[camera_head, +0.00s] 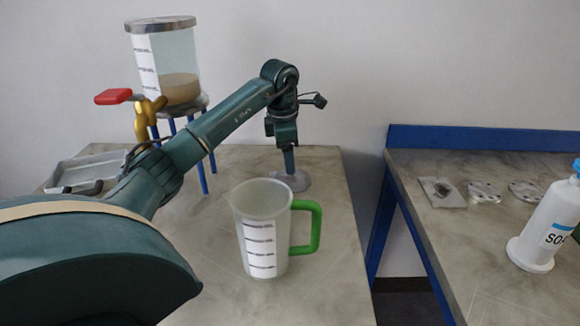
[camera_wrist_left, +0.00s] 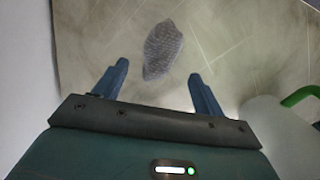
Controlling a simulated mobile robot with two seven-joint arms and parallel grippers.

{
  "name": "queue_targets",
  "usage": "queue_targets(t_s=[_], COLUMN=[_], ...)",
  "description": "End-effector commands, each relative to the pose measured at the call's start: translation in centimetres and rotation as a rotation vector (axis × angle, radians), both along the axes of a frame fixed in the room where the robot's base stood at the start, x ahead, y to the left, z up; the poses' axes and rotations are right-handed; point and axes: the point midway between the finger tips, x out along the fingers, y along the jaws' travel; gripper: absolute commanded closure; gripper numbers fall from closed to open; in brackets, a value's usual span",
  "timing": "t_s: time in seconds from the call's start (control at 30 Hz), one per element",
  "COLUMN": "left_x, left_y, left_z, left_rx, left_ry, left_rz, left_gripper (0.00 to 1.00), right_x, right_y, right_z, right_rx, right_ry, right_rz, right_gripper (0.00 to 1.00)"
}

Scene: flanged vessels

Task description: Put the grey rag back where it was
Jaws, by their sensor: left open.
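The grey rag (camera_head: 291,181) lies flat on the left table (camera_head: 322,200), near its back edge. In the left wrist view the rag (camera_wrist_left: 163,50) is a dark grey, woven-looking oval patch on the table top. My left gripper (camera_head: 289,162) points down just over the rag in the head view. In the left wrist view its two blue fingers (camera_wrist_left: 158,68) are apart, with the rag between and just beyond their tips and nothing held. Whether the tips touch the table I cannot tell. My right gripper is not in view.
A clear jug (camera_head: 262,235) with a green handle stands in front of the rag. A lidded vessel (camera_head: 178,70) with a red-handled valve stands on blue legs behind my arm. A grey tray (camera_head: 85,172) is at left. A blue-edged table (camera_head: 480,235) stands right, across a gap.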

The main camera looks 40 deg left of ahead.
Motion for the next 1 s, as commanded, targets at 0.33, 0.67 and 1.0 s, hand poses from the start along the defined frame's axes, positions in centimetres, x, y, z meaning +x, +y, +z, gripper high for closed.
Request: queue_targets(t_s=[0.33,0.67,1.0], left_x=[-0.9,-1.0,-1.0], left_y=[-0.2,-0.2,-0.2], left_z=[5.3,5.7,5.7], left_rx=[0.000,0.000,0.000], left_ry=[0.000,0.001,0.001], left_rz=[0.000,0.000,0.001], left_gripper=[0.30,0.30,0.30], right_x=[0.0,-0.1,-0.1], right_y=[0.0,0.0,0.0], right_z=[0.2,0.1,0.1], right_rx=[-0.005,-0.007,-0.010], right_ry=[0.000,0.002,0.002], right_rz=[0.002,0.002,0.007], right_gripper=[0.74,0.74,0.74])
